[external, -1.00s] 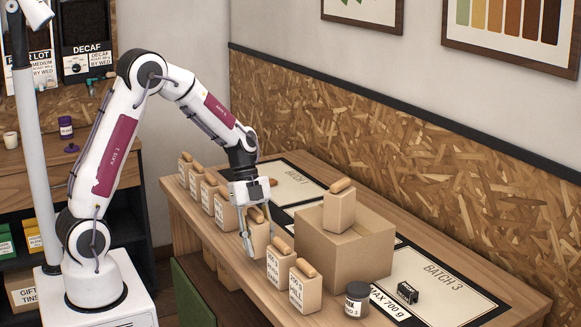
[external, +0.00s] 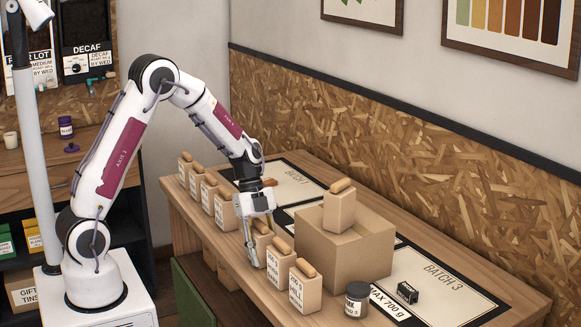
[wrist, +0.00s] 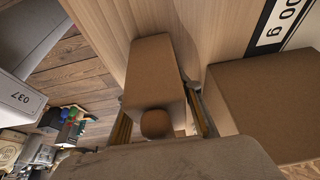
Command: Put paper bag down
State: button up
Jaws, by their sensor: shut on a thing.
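A tan paper bag with a rolled top (external: 264,241) is between the fingers of my gripper (external: 256,250) in the external view. It is in line with the row of bags along the table's front edge. The wrist view shows the bag (wrist: 153,68) from above, with a finger of my gripper (wrist: 160,100) on each side, shut on it. Its front is partly hidden by the fingers in the external view. Whether its base touches the wooden table (external: 190,222) is hard to tell.
Several labelled bags (external: 225,207) stand to the left, and two (external: 305,290) stand close on the right. A cardboard box (external: 345,258) with another bag (external: 339,209) on it stands behind. A dark jar (external: 357,300) is further right.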

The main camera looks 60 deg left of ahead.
aim_at(261, 234)
jog(key=o, duration=1.2)
jog(key=shift+v, duration=2.5)
jog(key=shift+o, duration=0.4)
